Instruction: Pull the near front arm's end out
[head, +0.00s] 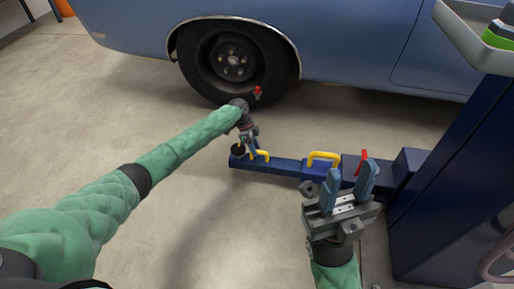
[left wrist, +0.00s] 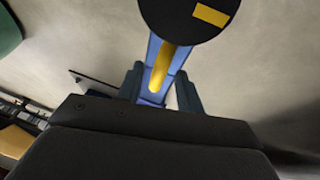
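The near front arm (head: 283,166) is a blue telescoping lift arm lying low over the floor beside the car. Its outer end carries a round black pad (head: 237,150) and a yellow handle (head: 262,155). My left gripper (head: 252,146) is at this handle. In the left wrist view, the handle (left wrist: 161,68) stands between the two fingers (left wrist: 160,92), with blue arm showing on both sides of it, so the gripper looks open around it. The pad also shows in the left wrist view (left wrist: 185,12). My right gripper (head: 348,186) is open and empty, in front of the arm's inner part.
A second yellow handle (head: 323,157) and a red part (head: 363,160) sit further in on the arm. A dark blue post (head: 440,190) with a grey tray (head: 462,35) stands at right. A blue car (head: 340,40) is behind. Floor at left is clear.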

